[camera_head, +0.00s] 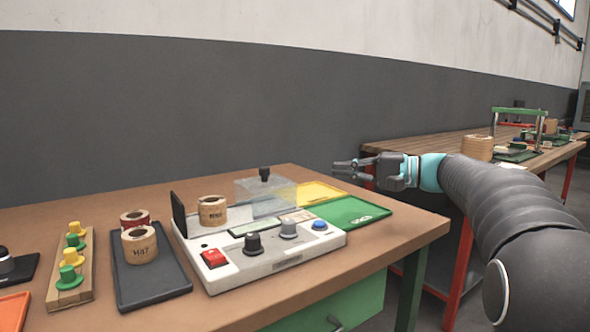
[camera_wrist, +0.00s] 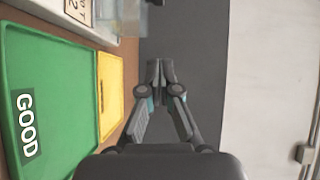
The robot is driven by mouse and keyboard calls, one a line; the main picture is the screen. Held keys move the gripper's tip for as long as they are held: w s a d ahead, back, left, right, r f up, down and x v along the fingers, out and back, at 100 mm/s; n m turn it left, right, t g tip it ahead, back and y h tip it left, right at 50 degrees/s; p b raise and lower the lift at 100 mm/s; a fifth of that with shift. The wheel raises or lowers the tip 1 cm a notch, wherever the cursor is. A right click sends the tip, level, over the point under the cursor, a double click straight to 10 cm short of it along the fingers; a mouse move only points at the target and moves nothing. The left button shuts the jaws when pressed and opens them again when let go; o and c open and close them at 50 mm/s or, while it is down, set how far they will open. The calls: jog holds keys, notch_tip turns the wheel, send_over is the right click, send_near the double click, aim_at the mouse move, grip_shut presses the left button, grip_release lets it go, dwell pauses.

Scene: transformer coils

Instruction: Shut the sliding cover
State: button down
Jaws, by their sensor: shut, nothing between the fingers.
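The sliding cover (camera_head: 262,200) is a clear box with a black knob (camera_head: 265,174) on top. It sits toward the right rear of the light grey test device (camera_head: 222,277), beside a wound coil (camera_head: 212,211) that stands uncovered in front of a black upright plate (camera_head: 179,214). Part of the clear cover also shows at the top edge of the wrist view (camera_wrist: 118,14). My gripper (camera_head: 340,170) is to the right of the cover, apart from it, above the bench's back right. In the wrist view its fingertips (camera_wrist: 159,70) are together, holding nothing.
Right of the device lie a green tray (camera_head: 352,213) marked GOOD and a yellow tray (camera_head: 318,190). The device's front has a red switch, knobs and a blue button. Left are a dark tray (camera_head: 160,292) with coils and a wooden peg strip (camera_head: 86,289). A wall stands behind.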

aim_at(284, 181)
jog(key=x, duration=0.4)
jog(key=s+x, duration=0.1)
jog(key=x, duration=0.3)
jog(key=s+a+x, duration=0.1)
jog(key=x, duration=0.3)
jog(key=shift+s, duration=0.15)
jog(key=shift+s+a+f, duration=0.1)
jog(key=shift+s+a, duration=0.1)
jog(key=shift+a, duration=0.25)
